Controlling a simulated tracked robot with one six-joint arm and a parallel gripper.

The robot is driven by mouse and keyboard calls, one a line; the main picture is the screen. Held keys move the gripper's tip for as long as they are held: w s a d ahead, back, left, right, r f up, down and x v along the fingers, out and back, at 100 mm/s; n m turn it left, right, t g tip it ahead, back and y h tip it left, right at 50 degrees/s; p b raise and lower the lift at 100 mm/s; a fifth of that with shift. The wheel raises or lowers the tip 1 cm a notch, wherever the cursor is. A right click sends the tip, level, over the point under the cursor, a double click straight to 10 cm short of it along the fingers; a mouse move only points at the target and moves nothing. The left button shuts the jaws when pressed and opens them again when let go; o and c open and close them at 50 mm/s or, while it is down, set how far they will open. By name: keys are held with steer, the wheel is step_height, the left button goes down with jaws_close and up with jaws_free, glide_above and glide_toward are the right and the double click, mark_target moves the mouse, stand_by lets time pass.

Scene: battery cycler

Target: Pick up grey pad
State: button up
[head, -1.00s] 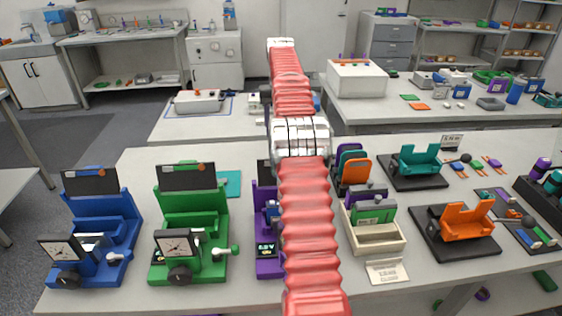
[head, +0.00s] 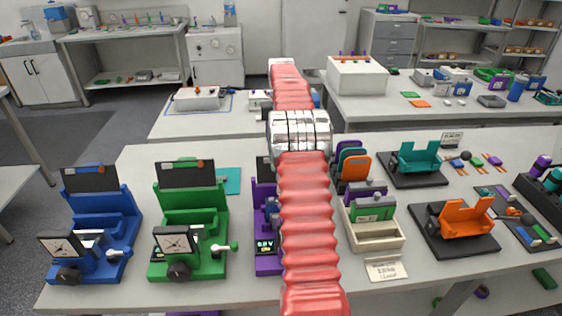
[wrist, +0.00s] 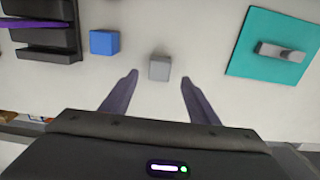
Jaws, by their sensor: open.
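The grey pad (wrist: 159,68) shows as a small grey block on the pale surface in the wrist view. My gripper (wrist: 159,77) is open, with one dark finger on each side of the pad's position in the picture. Nothing is held, and I cannot tell how high the fingertips are above the surface. In the head view my red arm runs up the middle and hides the pad and the gripper.
A blue block (wrist: 104,42) lies left of the pad, beside a dark slotted holder (wrist: 47,50). A teal mat (wrist: 245,62) bearing a grey bar lies to the right. A green fixture (head: 190,225) and a blue fixture (head: 97,230) stand on the front table.

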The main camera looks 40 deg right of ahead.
steer(key=shift+f, duration=0.9)
steer(key=shift+s+f, duration=0.1)
steer(key=shift+f, duration=2.45)
steer(key=c, duration=1.1)
steer(key=shift+r, duration=0.1)
steer(key=shift+c, duration=0.2)
step_height(320, 180, up, 10)
steer(key=shift+f, duration=0.1)
